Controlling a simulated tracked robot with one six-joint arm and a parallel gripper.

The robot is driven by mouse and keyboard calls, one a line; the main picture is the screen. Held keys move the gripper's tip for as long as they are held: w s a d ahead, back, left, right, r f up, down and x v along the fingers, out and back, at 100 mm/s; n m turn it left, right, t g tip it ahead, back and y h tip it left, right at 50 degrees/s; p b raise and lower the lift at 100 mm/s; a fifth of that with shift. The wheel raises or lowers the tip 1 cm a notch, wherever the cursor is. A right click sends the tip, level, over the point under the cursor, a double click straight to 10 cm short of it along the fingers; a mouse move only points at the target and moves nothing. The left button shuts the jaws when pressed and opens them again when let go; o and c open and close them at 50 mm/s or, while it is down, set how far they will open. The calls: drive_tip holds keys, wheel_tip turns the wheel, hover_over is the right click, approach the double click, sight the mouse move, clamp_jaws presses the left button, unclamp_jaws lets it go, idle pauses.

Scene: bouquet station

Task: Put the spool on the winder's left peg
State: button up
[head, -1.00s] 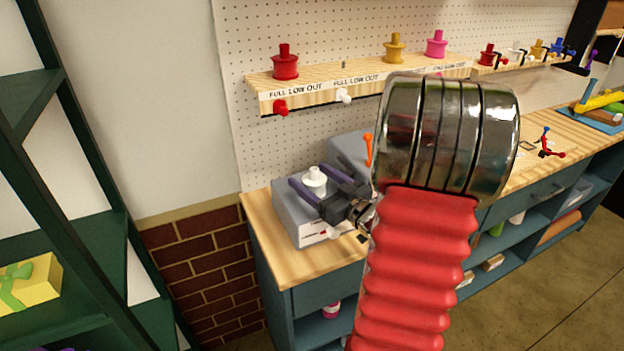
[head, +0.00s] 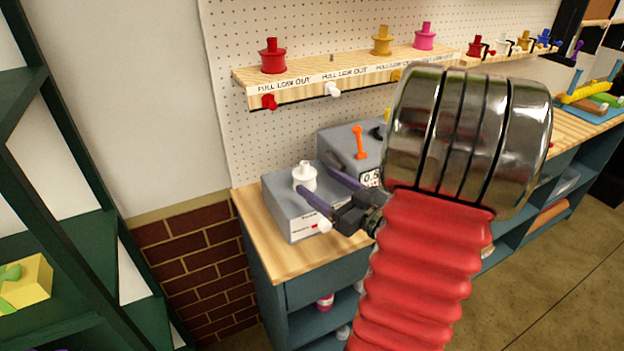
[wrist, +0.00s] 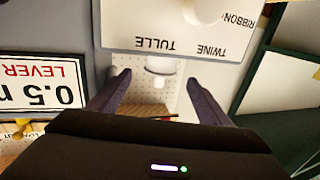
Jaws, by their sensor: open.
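The white spool (head: 305,177) stands upright on top of the grey box (head: 288,212), near its left side in the head view. No peg shows under it, so I cannot tell whether it sits on one. My gripper (head: 317,179) is open, its purple fingers pointing at the spool from the right, with the tips close to its near side. Contact is hard to judge. In the wrist view, a white shape that looks like the spool (wrist: 159,66) lies just beyond the open fingertips (wrist: 156,78).
A second grey box (head: 340,146) with an orange lever (head: 359,142) and a 0.5 sign stands behind. A white knob (head: 324,226) sticks out of the front box. A shelf (head: 345,78) with red, yellow and pink spools hangs above. The bench's front left corner is clear.

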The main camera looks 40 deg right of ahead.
drive_tip(key=shift+s+a, duration=0.1)
drive_tip(key=shift+s, duration=2.4)
drive_tip(key=shift+s, duration=0.15)
